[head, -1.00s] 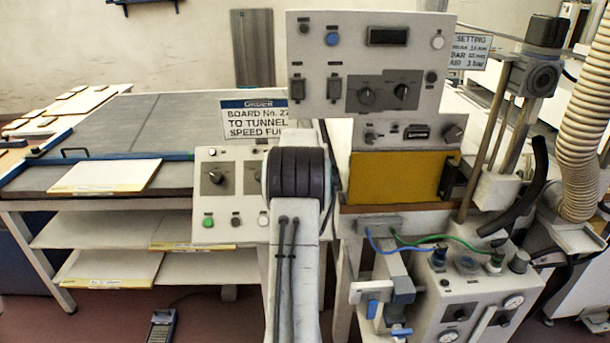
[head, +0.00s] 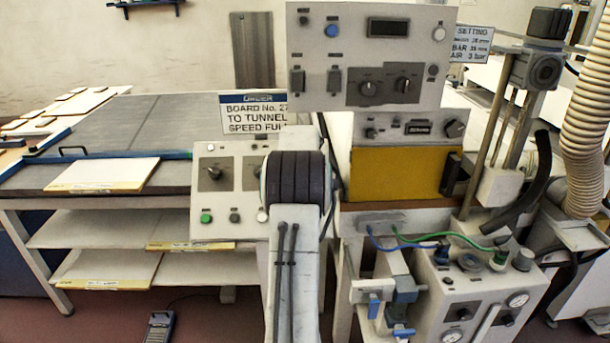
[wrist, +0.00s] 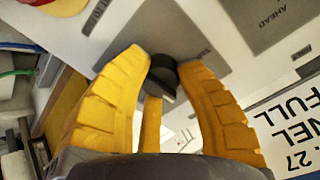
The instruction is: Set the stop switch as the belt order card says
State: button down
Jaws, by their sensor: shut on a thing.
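The order card (head: 253,113) stands behind the left control panel (head: 200,232) and reads "BOARD No. 27 TO TUNNEL SPEED FULL", its end partly cut off. Part of it shows in the wrist view (wrist: 288,128). In the wrist view, my gripper (wrist: 165,78) has its yellow fingers closed on a dark round knob (wrist: 162,70) with a pale mark. I take it for the stop switch, but its label is unreadable. In the head view my arm hides this knob and the gripper. A dark plate marked AHEAD (wrist: 270,20) lies at upper right in the wrist view.
An upper panel (head: 345,45) with knobs and a display rises behind my arm, above a yellow-fronted box (head: 395,172). A bench with boards (head: 103,174) stands left. Air unit (head: 470,290), hoses and a ribbed duct (head: 590,110) crowd the right.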

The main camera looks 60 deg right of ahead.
jog(key=m+b, duration=0.1)
jog(key=m, duration=0.3)
jog(key=shift+m, duration=0.4)
jog(key=shift+r, duration=0.1)
dwell(0.3)
jog(key=c, duration=0.8)
grip_release()
jog(key=shift+d, duration=0.1)
jog(key=v, duration=1.2)
jog(key=shift+w+d, duration=0.1)
